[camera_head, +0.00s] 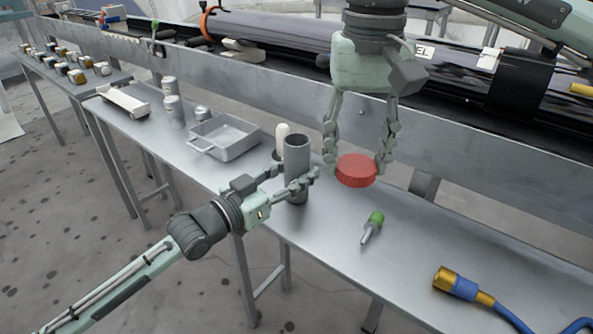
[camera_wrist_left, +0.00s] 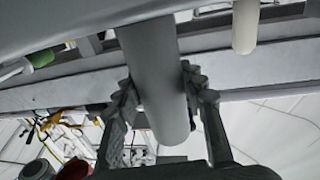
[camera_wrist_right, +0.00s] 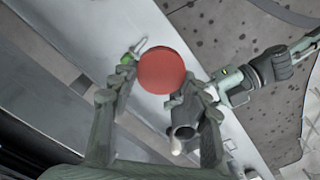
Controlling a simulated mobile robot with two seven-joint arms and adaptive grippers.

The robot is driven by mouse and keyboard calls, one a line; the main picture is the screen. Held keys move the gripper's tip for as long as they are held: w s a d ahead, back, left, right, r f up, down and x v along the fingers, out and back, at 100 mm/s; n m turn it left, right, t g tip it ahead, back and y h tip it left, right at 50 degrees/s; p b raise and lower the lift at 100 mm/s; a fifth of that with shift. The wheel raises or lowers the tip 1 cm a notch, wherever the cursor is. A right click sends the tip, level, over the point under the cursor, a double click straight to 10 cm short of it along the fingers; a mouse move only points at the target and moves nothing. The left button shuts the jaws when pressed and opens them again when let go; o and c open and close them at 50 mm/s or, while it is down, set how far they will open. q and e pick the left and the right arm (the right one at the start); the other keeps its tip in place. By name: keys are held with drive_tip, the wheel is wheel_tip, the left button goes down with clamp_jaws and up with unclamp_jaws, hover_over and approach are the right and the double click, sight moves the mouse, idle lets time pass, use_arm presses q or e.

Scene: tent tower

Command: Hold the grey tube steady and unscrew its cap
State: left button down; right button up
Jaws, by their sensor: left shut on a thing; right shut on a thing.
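The grey tube (camera_head: 297,160) stands upright on the metal bench, its open top uncovered. My left gripper (camera_head: 294,178) is shut around its middle; the left wrist view shows the tube (camera_wrist_left: 156,80) between both fingers (camera_wrist_left: 160,85). The red cap (camera_head: 356,171) is off the tube, held between the fingertips of my right gripper (camera_head: 357,160) in the air above the bench, to the right of the tube. In the right wrist view the round cap (camera_wrist_right: 161,71) sits between the right fingers (camera_wrist_right: 162,82), with the tube's open end (camera_wrist_right: 183,131) nearby, apart from it.
A green-handled tool (camera_head: 373,226) lies on the bench below the cap. A blue hose with a brass fitting (camera_head: 463,284) lies at the right. A white rounded object (camera_head: 282,138) stands just behind the tube. A grey tray (camera_head: 225,138) and cans (camera_head: 174,112) are left.

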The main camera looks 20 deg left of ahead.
use_arm(q)
drive_tip(key=shift+f, duration=0.1)
drive_tip(key=c, duration=0.9)
unclamp_jaws()
